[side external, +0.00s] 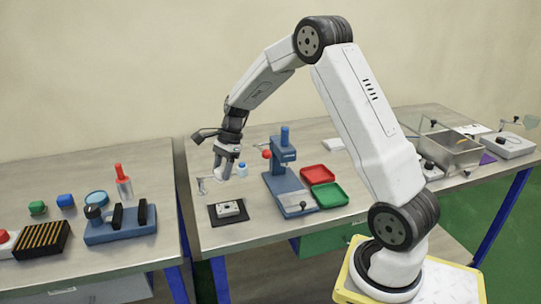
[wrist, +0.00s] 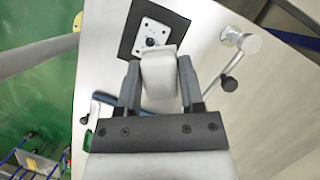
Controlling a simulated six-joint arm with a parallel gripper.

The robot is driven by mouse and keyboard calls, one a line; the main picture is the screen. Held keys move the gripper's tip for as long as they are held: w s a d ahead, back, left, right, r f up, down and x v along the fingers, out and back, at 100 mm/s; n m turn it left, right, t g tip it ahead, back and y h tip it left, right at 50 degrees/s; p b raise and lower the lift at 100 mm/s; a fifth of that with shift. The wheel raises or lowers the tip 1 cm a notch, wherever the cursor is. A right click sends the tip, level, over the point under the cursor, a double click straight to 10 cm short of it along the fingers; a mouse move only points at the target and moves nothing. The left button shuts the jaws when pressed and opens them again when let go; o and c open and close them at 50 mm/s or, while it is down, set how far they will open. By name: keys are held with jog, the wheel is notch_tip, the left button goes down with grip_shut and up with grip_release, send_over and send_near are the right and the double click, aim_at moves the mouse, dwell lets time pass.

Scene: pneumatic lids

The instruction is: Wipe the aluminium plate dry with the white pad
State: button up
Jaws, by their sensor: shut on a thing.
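My gripper (wrist: 159,84) is shut on the white pad (wrist: 160,72), which sits between its two dark fingers in the wrist view. In the side external view my gripper (side external: 222,172) hangs above the bench, and the pad is hard to make out there. The aluminium plate (wrist: 152,31) is a pale block with holes and a dark round centre, on a black mat (wrist: 126,45). The pad's far end covers a little of the plate's near side in the wrist view. The plate (side external: 228,209) lies below my gripper in the side external view, with a gap between.
A metal post with a crank arm (wrist: 240,41) stands beside the mat. A blue press (side external: 284,178) stands to the right, with red (side external: 318,174) and green (side external: 329,195) trays beyond. The bench's front left (side external: 205,235) is clear.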

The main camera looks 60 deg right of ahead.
aim_at(219, 211)
jog(key=shift+s+a+f+n+g, duration=0.15)
jog(key=shift+s+a+n+g, duration=0.05)
jog(key=shift+a+n, duration=0.4)
jog(key=shift+s+a+f+n+g, duration=0.1)
jog(key=shift+s+a+n+g, duration=0.1)
jog(key=shift+a+n, duration=0.35)
jog(key=shift+a, duration=0.15)
jog(key=shift+f, duration=0.1)
jog(key=shift+f, duration=3.8)
jog(key=shift+s+d+f+m, duration=0.15)
jog(key=shift+s+d+m, duration=0.1)
jog(key=shift+d, duration=0.1)
grip_shut()
jog(key=shift+s+d, duration=0.7)
jog(key=shift+w+a, duration=1.05)
jog(key=shift+a, duration=0.05)
jog(key=shift+r, duration=4.05)
